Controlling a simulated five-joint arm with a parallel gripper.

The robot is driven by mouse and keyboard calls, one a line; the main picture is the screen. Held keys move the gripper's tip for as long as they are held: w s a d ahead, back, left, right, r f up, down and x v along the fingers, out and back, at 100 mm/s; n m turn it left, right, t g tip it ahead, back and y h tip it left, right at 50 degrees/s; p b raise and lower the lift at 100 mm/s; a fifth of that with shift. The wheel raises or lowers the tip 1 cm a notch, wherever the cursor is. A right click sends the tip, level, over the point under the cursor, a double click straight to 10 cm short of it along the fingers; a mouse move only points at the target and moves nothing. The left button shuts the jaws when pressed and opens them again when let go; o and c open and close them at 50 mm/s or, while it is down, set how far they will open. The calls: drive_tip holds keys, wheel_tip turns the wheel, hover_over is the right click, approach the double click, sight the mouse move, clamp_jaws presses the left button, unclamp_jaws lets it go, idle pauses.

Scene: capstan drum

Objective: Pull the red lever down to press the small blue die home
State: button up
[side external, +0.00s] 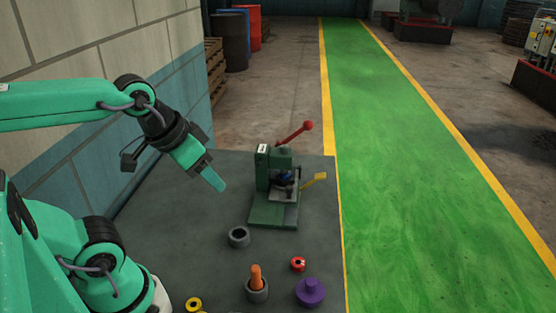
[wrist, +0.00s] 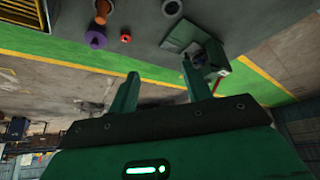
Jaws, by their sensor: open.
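A small green press (side external: 275,180) stands on the dark table. Its red lever (side external: 295,132) slants up to the right and ends in a red ball knob. A small blue piece, likely the die (side external: 284,176), shows inside the press, partly hidden by its frame; I cannot tell how deep it sits. A yellow handle (side external: 314,181) sticks out to the right. My gripper (side external: 216,181) is left of the press, above the table and apart from it. In the wrist view my gripper (wrist: 162,82) is open and empty, with the press (wrist: 190,40) beyond the right finger.
A grey ring (side external: 239,237), an orange peg in a grey cup (side external: 257,290), a red ring (side external: 298,264), a purple knobbed piece (side external: 310,291) and a yellow ring (side external: 194,304) stand in front. The table (side external: 175,215) is clear left of the press.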

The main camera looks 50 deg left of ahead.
drive_tip(key=w+a+r+n, duration=0.2)
drive_tip(key=w+r+n, duration=0.4)
drive_tip(key=w, duration=0.4)
drive_tip(key=n+g, duration=0.3)
drive_tip(key=n, duration=1.1)
hover_over(308, 121)
drive_tip(key=f, duration=0.4)
drive_tip(key=s+f, duration=0.1)
drive_tip(key=f, duration=0.1)
drive_tip(key=shift+f, duration=0.2)
drive_tip(key=shift+f, duration=0.2)
drive_tip(key=shift+x, duration=3.75)
drive_tip(key=shift+s+a, duration=0.1)
clamp_jaws()
